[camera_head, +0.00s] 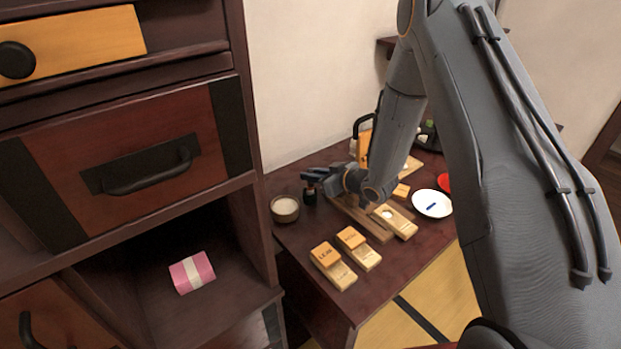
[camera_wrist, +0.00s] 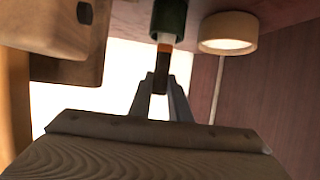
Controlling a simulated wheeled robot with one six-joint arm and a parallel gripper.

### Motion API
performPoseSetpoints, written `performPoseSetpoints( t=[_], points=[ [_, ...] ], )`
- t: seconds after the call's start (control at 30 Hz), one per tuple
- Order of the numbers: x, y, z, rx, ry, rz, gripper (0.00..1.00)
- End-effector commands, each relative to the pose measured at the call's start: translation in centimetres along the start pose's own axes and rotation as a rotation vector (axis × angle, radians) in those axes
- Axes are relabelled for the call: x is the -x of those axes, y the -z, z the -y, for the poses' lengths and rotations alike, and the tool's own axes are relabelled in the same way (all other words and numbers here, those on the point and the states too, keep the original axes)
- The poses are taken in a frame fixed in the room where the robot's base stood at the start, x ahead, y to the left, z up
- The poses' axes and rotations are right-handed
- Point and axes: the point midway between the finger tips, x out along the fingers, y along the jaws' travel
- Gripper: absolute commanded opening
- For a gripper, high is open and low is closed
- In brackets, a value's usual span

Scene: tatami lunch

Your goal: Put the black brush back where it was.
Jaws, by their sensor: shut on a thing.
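My gripper (camera_head: 312,182) is shut on a slim dark stick with a brown band, likely the black brush (camera_wrist: 160,84), at the left end of the low table. In the wrist view, the brush lines up with a dark green cylinder (camera_wrist: 170,17) with a pale rim. I cannot tell whether its end is inside this cylinder or only in front of it. In the head view, a small dark cylinder (camera_head: 309,197) stands under my gripper, beside a round tan bowl (camera_head: 285,216). The brush itself is hard to make out there.
The low dark table (camera_head: 305,250) holds wooden blocks (camera_head: 333,266), long wooden boards (camera_head: 362,221), a white plate (camera_head: 432,204) and a red item (camera_head: 444,182). A dark cabinet (camera_head: 255,150) borders its left side. A pink box (camera_head: 192,272) lies on the cabinet's open shelf.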

Motion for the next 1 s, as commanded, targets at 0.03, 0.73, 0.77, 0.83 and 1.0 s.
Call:
performPoseSetpoints(
  t=[0.03, 0.73, 0.77, 0.83, 1.0],
  points=[
    [-0.2, -0.7, 0.1, -0.002, 0.001, 0.003, 0.00],
    [-1.2, -2.0, -0.1, 0.000, 0.000, 0.001, 0.29],
    [-1.2, -2.0, -0.1, 0.000, 0.000, 0.001, 0.34],
    [-1.2, -2.0, 0.0, 0.000, 0.000, 0.001, 0.36],
    [-1.2, -2.0, 0.0, 0.000, 0.000, 0.001, 0.36]
  ],
)
